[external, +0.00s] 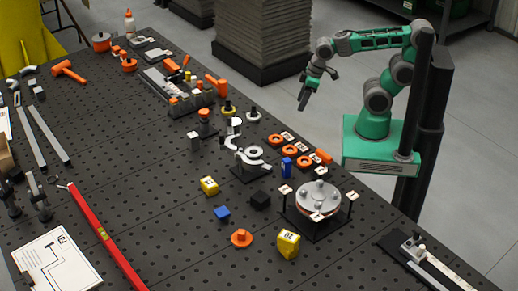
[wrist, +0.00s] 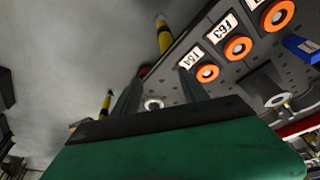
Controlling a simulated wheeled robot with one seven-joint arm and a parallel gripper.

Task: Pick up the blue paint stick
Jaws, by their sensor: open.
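A small blue upright block-like piece (external: 287,164), which looks like the blue paint stick, stands near the table's right edge beside the orange rings. In the wrist view a blue piece (wrist: 300,47) with a white label shows at the right edge, partly cut off. A blue cube (external: 222,213) lies nearer the middle of the table. My gripper (external: 303,104) hangs beyond the table's right edge, well apart from the blue pieces. In the wrist view its two dark fingers (wrist: 160,82) are spread apart with nothing held between them.
Several orange rings (external: 275,140) with white labels lie near the edge. A round metal fixture (external: 318,196) on a black stand and a silver clamp-like part (external: 250,155) flank the blue piece. Yellow blocks (external: 209,186) and a black cube (external: 260,199) lie nearby.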

